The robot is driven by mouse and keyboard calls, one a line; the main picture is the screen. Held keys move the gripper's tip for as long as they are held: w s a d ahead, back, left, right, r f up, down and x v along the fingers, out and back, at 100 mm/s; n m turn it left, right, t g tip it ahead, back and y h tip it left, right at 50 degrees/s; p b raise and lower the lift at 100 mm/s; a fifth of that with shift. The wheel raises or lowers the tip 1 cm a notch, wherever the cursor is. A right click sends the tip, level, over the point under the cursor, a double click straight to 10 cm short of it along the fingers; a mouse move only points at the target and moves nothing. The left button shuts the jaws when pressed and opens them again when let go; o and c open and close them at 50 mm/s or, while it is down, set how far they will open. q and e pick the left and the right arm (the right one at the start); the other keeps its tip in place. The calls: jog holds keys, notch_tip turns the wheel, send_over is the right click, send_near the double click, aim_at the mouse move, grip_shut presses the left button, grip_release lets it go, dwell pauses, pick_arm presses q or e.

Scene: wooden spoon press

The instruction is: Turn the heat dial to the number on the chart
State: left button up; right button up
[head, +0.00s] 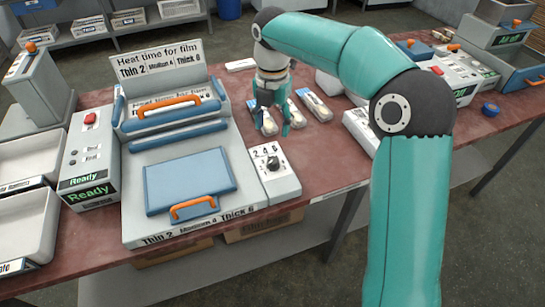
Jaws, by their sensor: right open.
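The heat dial (272,163) is a dark knob on a small pale box right of the press, with the numbers 2, 4 and 6 above it. Its exact pointing is too small to tell. The chart (160,60) stands at the back of the press and reads "Heat time for film", Thin 2, a smaller middle entry with 4, and Thick 6. My right gripper (274,126) is open, pointing down above the table just behind the dial box, apart from the dial. My left gripper is not in view.
The press (180,225) has a blue plate and orange handles. A box marked Ready (88,165) and trays (25,225) stand to its left. Wrapped spoon packs (314,104) lie beside and behind my right gripper. More machines (450,75) stand at the right.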

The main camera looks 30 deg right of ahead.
aim_at(273, 159)
notch_tip(273, 159, down, 12)
jog(key=shift+s+f+b, duration=0.1)
jog(key=shift+b, duration=0.3)
grip_shut()
